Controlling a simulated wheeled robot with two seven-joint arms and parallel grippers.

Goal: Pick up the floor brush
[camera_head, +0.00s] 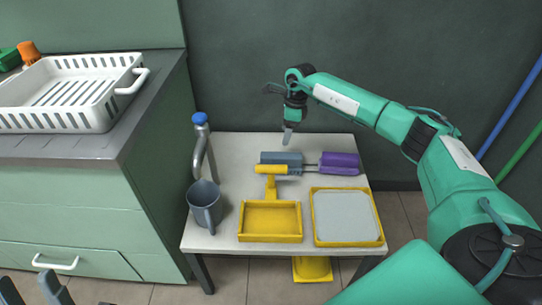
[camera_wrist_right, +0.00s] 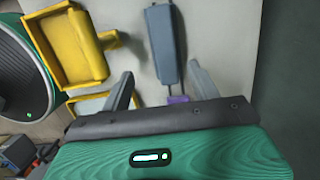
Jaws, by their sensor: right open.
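A floor brush lies across the back of the small table, with a blue-grey block (camera_head: 281,158) at its left and a purple part (camera_head: 340,160) at its right, joined by thin rods. My right gripper (camera_head: 288,138) is open above the blue-grey end, fingers pointing down. In the right wrist view, the blue-grey block (camera_wrist_right: 165,45) extends beyond the open gripper (camera_wrist_right: 162,82). The rods and a bit of purple (camera_wrist_right: 177,99) show between the fingers; the rest is hidden by the gripper body. My left gripper (camera_head: 31,287) shows two spread grey fingers at the bottom-left corner, empty.
A yellow dustpan (camera_head: 270,237) lies in front of the brush, its handle close to the block. A yellow-rimmed grey tray (camera_head: 345,217) is right of it. A dark wall is behind.

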